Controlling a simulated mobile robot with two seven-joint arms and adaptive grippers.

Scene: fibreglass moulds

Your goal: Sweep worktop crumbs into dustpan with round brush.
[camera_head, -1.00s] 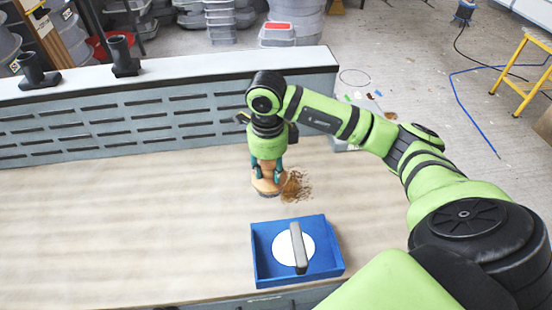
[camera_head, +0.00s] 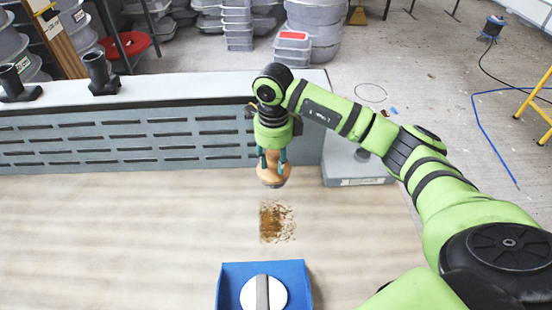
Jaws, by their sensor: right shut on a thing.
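My right gripper (camera_head: 272,162) is shut on a round brush (camera_head: 271,177) with a tan wooden body and darker bristles underneath. It holds the brush on the far side of the crumbs, near the slotted back panel. Brown crumbs (camera_head: 275,222) lie in a loose patch on the worktop (camera_head: 130,235), between the brush and the dustpan. The blue dustpan (camera_head: 228,276) sits at the near edge of the picture, partly cut off, with a white disc and a grey handle on it. The brush and the crumbs are apart. My left gripper is not in view.
A grey slotted panel (camera_head: 120,152) with a pale top ledge (camera_head: 190,90) bounds the worktop at the back. Two black holders (camera_head: 101,75) stand on the ledge. A grey box (camera_head: 355,170) sits beyond the right end. The worktop's left side is clear.

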